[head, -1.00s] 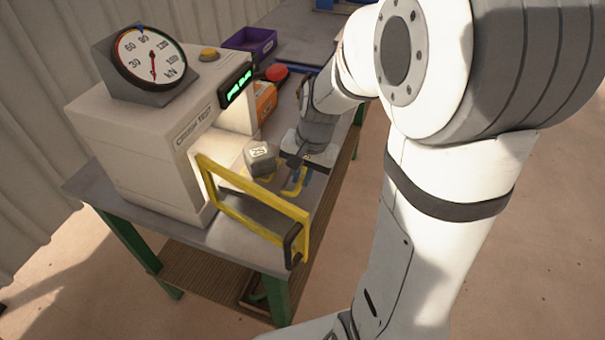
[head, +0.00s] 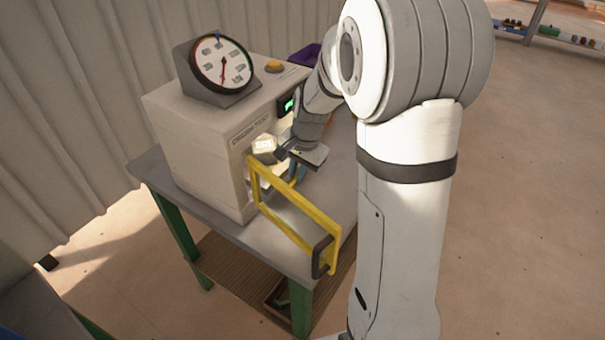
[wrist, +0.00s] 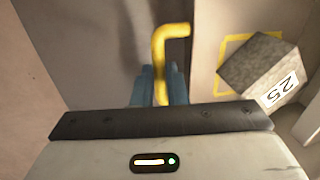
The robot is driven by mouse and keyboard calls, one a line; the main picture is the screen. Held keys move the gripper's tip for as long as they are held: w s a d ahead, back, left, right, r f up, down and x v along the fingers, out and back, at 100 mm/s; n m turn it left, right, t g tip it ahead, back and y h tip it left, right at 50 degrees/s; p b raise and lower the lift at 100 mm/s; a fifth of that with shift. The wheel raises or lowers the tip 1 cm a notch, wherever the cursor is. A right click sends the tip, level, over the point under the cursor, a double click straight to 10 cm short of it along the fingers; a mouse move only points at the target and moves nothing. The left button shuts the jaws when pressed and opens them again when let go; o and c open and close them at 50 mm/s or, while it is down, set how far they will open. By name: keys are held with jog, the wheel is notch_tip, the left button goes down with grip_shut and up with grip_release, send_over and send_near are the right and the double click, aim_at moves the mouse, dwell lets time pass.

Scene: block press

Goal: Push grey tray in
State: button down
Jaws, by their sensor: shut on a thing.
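The grey tray (wrist: 206,75) shows in the wrist view with a yellow square outline on it. A grey block (wrist: 258,72) marked 25 sits on the tray at that outline. The tray's yellow bent handle (wrist: 168,40) stands between the blue fingertips of my gripper (wrist: 160,92), which is shut on it. In the head view my gripper (head: 297,174) is low in front of the press (head: 195,145). Most of the tray is hidden there by my arm and the press.
The yellow-framed guard (head: 297,212) stands swung open in front of the press, close to my gripper. A dial gauge (head: 222,62) and a yellow button (head: 274,66) sit on top. A purple bin (head: 304,56) is behind. The bench (head: 270,238) is clear beneath the guard.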

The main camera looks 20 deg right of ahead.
jog(key=shift+s, duration=0.1)
jog(key=c, duration=1.7)
grip_release()
jog(key=shift+s+d, duration=0.1)
jog(key=shift+d, duration=0.05)
jog(key=shift+c, duration=0.2)
notch_tip(320, 180, up, 8)
jog(key=s+d, duration=0.1)
jog(key=shift+f, duration=0.1)
